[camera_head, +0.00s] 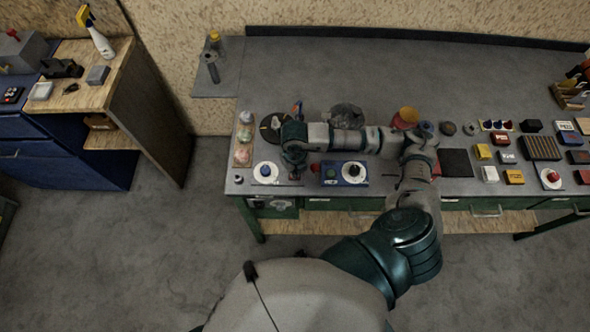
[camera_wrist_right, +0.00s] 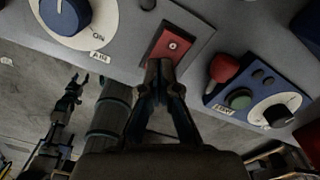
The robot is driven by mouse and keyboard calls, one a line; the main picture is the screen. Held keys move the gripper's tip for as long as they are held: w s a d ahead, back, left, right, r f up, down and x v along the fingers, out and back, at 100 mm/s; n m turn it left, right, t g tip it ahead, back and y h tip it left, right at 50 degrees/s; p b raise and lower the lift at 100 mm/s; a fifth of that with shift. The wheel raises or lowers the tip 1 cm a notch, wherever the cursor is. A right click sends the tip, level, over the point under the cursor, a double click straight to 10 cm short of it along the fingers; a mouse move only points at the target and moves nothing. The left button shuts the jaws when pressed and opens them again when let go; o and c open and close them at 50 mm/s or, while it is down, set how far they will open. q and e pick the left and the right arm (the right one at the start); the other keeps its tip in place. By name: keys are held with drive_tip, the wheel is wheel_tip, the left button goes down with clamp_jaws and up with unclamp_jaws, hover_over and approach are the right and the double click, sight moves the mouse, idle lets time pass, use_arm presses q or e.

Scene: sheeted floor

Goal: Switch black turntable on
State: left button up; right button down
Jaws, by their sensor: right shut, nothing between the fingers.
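A dark round disc (camera_head: 267,131), which looks like the black turntable, lies near the left end of the workbench, partly hidden by my right arm. My right gripper (camera_head: 295,170) points down at the bench's front edge, between two white dials. In the wrist view its shut, empty fingers (camera_wrist_right: 160,68) are at the lower edge of a red rocker switch (camera_wrist_right: 171,45) marked with a white symbol. I cannot tell whether they touch it. My left gripper (camera_wrist_right: 76,85) appears to hang below the bench edge, its fingers apart.
A white dial with a blue knob (camera_head: 265,171) is left of the gripper. A blue control box (camera_head: 345,174) with a green button and a dial is to the right, beside a red knob (camera_wrist_right: 223,68). Blocks and buttons crowd the bench's right side.

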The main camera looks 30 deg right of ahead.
drive_tip(key=shift+r, duration=0.1)
wheel_tip(320, 180, up, 2)
drive_tip(key=shift+w+p, duration=0.1)
drive_tip(key=shift+p, duration=0.75)
drive_tip(key=shift+r+p, duration=1.45)
drive_tip(key=shift+r, duration=0.95)
